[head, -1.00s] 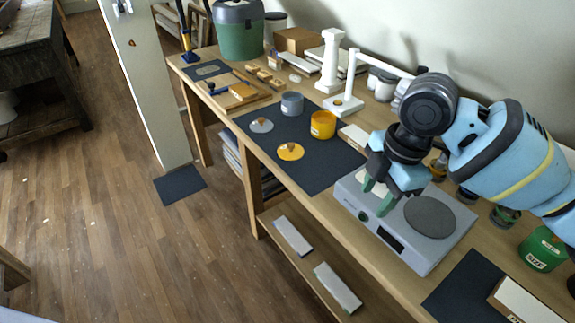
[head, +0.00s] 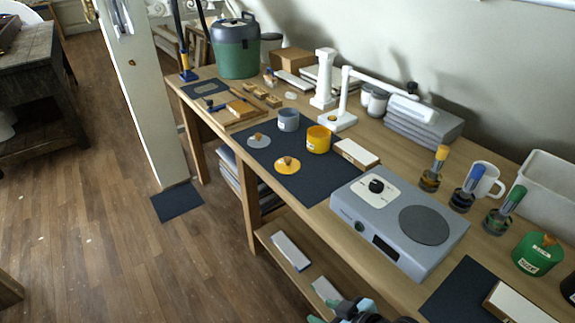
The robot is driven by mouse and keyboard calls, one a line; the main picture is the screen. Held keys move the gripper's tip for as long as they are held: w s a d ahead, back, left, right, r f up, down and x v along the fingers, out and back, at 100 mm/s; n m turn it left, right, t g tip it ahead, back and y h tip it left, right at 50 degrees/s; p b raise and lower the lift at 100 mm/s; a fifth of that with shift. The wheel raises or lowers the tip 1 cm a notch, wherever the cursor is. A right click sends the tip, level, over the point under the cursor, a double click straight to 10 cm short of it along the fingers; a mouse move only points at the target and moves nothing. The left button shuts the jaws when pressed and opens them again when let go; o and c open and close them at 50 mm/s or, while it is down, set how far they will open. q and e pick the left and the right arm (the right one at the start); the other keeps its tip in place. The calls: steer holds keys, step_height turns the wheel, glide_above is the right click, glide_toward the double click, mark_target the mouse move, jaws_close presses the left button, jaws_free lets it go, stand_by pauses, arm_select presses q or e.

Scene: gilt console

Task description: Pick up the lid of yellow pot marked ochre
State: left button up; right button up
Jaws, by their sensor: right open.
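The yellow pot (head: 318,142) stands upright and open on a dark mat, with a pale label on its side. Its yellow lid (head: 291,169), a flat disc with a brown knob, lies on the mat to the front left of the pot. My right gripper (head: 345,315) is at the bottom edge, mostly cut off by the frame, well below and apart from the lid. It is open, and I see nothing held in it. My left gripper is not in view.
A grey pot (head: 289,121) and its grey lid (head: 258,140) share the dark mat (head: 317,184). A white block (head: 356,153) lies right of the yellow pot. A grey hotplate device (head: 378,240) stands nearer. Brush jars and a green pot (head: 537,254) are at right.

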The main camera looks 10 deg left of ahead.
steer(key=s+d+f+m+t+h, duration=0.1)
steer(key=s+d+f+m+h, duration=0.2)
steer(key=s, duration=0.7)
steer(key=s+d+f+m+t+h, duration=0.1)
steer(key=s+d+f+m+h, duration=0.1)
steer(key=s+d+f+m, duration=0.2)
steer(key=s+d+f, duration=0.3)
steer(key=s+d, duration=0.3)
steer(key=d, duration=0.2)
steer(key=shift+s+d+f+t+h, duration=0.2)
steer(key=shift+s+t+h, duration=0.1)
steer(key=shift+s+h, duration=0.1)
steer(key=shift+s+d, duration=0.1)
steer(key=shift+s, duration=0.1)
steer(key=shift+c, duration=0.7)
steer(key=shift+d, duration=0.1)
